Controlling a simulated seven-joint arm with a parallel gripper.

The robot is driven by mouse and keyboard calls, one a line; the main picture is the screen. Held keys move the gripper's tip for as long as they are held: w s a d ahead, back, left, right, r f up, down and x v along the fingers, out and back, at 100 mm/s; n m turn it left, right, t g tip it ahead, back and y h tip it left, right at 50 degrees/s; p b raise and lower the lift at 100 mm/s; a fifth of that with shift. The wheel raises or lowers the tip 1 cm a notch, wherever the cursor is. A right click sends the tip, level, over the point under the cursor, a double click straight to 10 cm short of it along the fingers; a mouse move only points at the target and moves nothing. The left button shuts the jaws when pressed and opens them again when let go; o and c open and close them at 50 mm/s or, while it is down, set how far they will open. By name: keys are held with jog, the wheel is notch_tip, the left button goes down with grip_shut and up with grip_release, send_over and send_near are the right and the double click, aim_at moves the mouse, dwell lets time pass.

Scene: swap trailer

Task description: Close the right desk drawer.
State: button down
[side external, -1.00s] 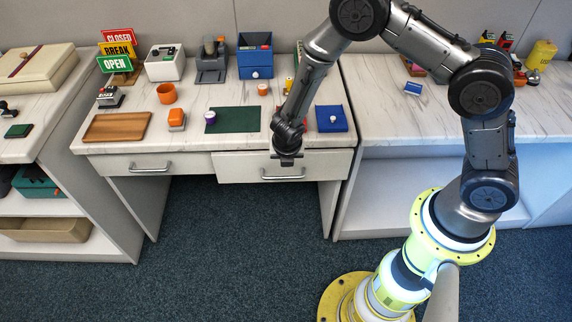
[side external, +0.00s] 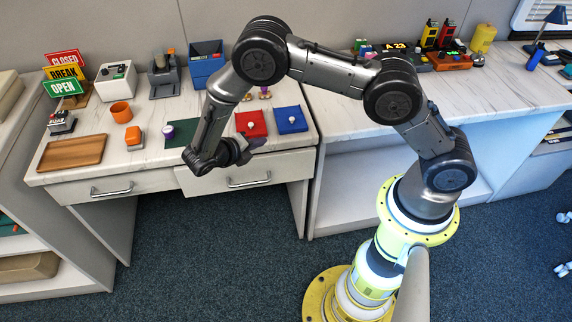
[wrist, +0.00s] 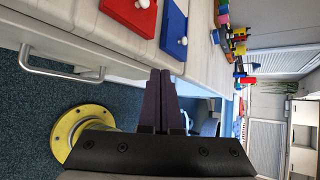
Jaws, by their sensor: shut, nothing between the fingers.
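The right desk drawer (side external: 285,172) has a pale front with a metal bar handle (side external: 248,183). Its front looks slightly forward of the left drawer's front, but my arm covers its upper left part and the size of any gap cannot be told. My gripper (side external: 260,139) is shut and empty. It points to the right, just above the drawer front and near the desk's front edge. In the wrist view the two dark fingers (wrist: 161,100) are together, and the handle (wrist: 60,68) shows to the left, apart from them.
The left drawer (side external: 145,180) sits beside it. A red pad (side external: 252,124) and a blue pad (side external: 291,119), each with a white knob, lie on the desk near the gripper. An orange cup (side external: 121,112) and wooden tray (side external: 72,152) stand further left. The floor in front is clear.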

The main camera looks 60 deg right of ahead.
aim_at(279, 158)
jog(key=s+a+f+n+h, duration=0.3)
jog(key=s+f, duration=0.1)
jog(key=f, duration=0.2)
jog(key=s+a+f+n+h, duration=0.2)
jog(key=s+a+f+h, duration=0.15)
jog(key=f, duration=0.35)
jog(key=shift+w+d+r, duration=0.1)
jog(key=shift+w+d, duration=0.35)
jog(key=shift+d, duration=1.75)
jog(key=shift+w+d, duration=0.45)
jog(key=shift+d, duration=1.8)
jog(key=shift+w+d+r, duration=0.1)
jog(key=shift+w+d, duration=0.35)
jog(key=shift+d, duration=1.75)
jog(key=shift+w+d, duration=1.85)
jog(key=shift+a, duration=0.1)
